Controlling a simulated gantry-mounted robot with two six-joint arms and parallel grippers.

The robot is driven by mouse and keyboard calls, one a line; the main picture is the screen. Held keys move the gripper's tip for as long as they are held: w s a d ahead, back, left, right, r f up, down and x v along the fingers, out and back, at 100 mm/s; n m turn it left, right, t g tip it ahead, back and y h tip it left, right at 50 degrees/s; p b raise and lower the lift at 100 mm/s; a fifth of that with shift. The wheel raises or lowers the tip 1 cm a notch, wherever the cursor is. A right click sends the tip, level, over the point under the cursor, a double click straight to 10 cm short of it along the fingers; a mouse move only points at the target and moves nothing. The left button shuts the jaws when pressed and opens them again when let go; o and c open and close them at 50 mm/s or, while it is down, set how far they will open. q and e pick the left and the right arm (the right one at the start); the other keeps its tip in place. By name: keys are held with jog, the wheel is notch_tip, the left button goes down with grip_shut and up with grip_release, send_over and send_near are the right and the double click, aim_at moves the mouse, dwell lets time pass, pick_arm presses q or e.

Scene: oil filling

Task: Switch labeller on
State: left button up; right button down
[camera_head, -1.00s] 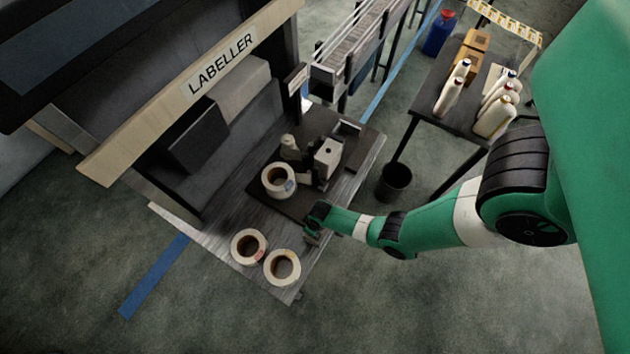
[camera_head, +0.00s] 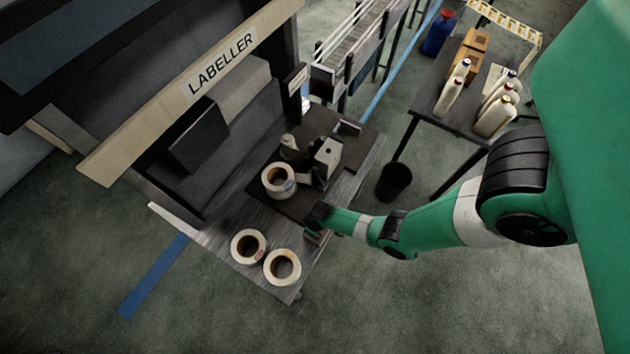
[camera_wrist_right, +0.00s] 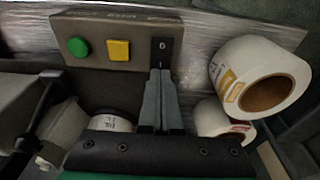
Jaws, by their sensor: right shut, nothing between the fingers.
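The labeller (camera_head: 327,160) stands on a dark plate on the table, with a white label roll (camera_head: 278,180) on its near side. In the right wrist view its control panel (camera_wrist_right: 95,25) carries a green button (camera_wrist_right: 78,47), a yellow button (camera_wrist_right: 118,50) and a black switch (camera_wrist_right: 162,46) marked "0". My right gripper (camera_wrist_right: 161,74) is shut and empty, its fingertips at the lower part of the switch, which they hide. I cannot tell whether they touch it. The right gripper also shows small in the head view (camera_head: 312,236). My left gripper is out of view.
Two spare label rolls (camera_head: 249,246) (camera_head: 282,267) lie at the table's near end, close to my right gripper. A black bin (camera_head: 394,181) stands on the floor. A side table (camera_head: 425,107) holds several white bottles. A conveyor (camera_head: 352,45) runs behind.

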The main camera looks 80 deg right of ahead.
jog(key=shift+f+b, duration=0.9)
dwell(0.4)
notch_tip(320, 180, up, 7)
jog(key=p, duration=0.7)
jog(key=shift+r, duration=0.1)
dwell(0.4)
